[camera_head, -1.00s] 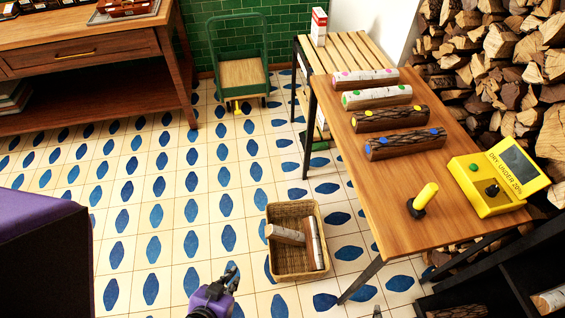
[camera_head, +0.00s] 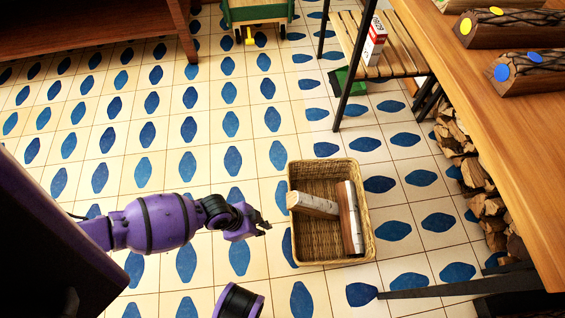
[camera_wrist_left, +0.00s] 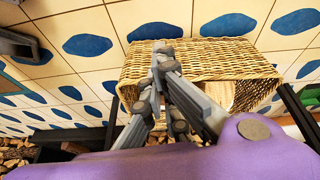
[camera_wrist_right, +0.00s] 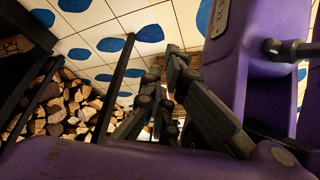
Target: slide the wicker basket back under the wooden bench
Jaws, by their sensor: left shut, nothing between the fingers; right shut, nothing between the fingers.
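The wicker basket (camera_head: 298,252) stands upright on the tiled floor in the head view, with two split birch-bark logs (camera_head: 351,220) in it. The wooden bench (camera_head: 500,150) is at the right, its top above and right of the basket; a dark leg (camera_head: 440,293) shows near the lower right. My left gripper (camera_head: 264,227) is just left of the basket, shut and empty. In the left wrist view, its closed fingertips (camera_wrist_left: 160,55) overlap the basket's woven side (camera_wrist_left: 200,65); contact is unclear.
Several logs (camera_head: 520,75) lie on the bench top, and stacked firewood (camera_head: 470,175) is beneath and behind it. A slatted rack (camera_head: 400,60) bears a red-and-white carton (camera_head: 375,40). A green cart (camera_head: 258,12) stands at the back.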

